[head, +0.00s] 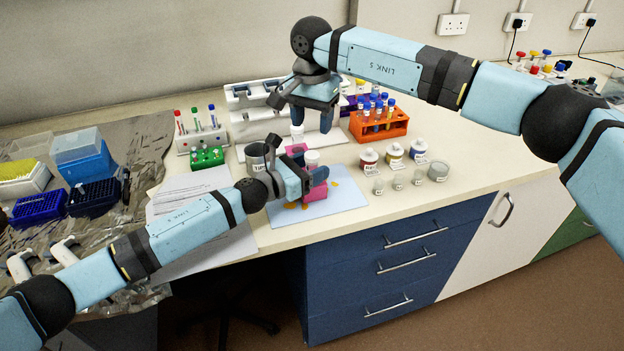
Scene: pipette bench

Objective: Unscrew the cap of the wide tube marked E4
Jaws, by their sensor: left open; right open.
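Two white caps show near the pink holder (316,192) on the light blue mat: one cap (312,158) by my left gripper, and another cap (297,131) further back, under my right gripper. No E4 marking is readable, so I cannot tell which cap belongs to that tube. My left gripper (312,178) is open, low beside the pink holder and the nearer cap; its fingers partly hide the holder. My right gripper (312,118) is open, pointing down above the further cap. I cannot tell whether either gripper touches anything.
A metal cup (256,156) stands left of the mat (345,197). An orange rack (378,126) of tubes is behind right, with several lidded jars (394,152) in front. A green rack (207,158) is at left. The bench's front edge is close to the mat.

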